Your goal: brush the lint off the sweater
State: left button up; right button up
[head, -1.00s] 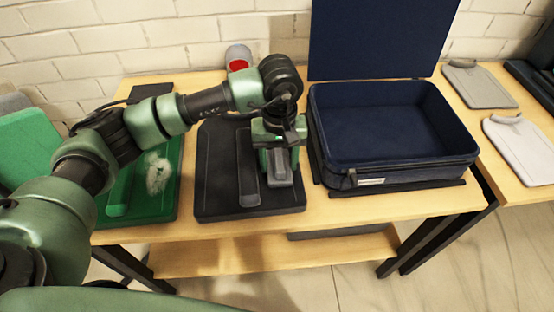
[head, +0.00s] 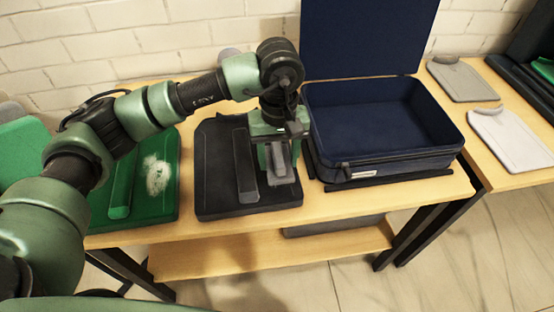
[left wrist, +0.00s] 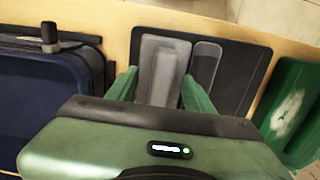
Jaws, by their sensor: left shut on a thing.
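The green folded sweater (head: 112,213) lies at the left of the table, with a pale fuzzy lint patch (head: 157,176) on it. It also shows at the right of the left wrist view (left wrist: 312,83). My left gripper (head: 275,160) points down over the right part of a dark folded garment (head: 213,170). It is shut on a grey brush (head: 282,175), which sits between its green fingers in the left wrist view (left wrist: 160,75). I cannot tell whether the brush touches the dark garment. My right gripper is not in view.
An open navy suitcase (head: 395,165) stands close to the right of my left gripper, its lid raised at the back. Grey (head: 462,80) and white (head: 512,140) folded garments lie on the right table. A brick wall is behind. A narrow strip of the table's front edge (head: 240,222) is clear.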

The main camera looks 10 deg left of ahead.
pick_arm(q)
jog(key=shift+r+p, duration=0.4)
jog(key=shift+r, duration=0.9)
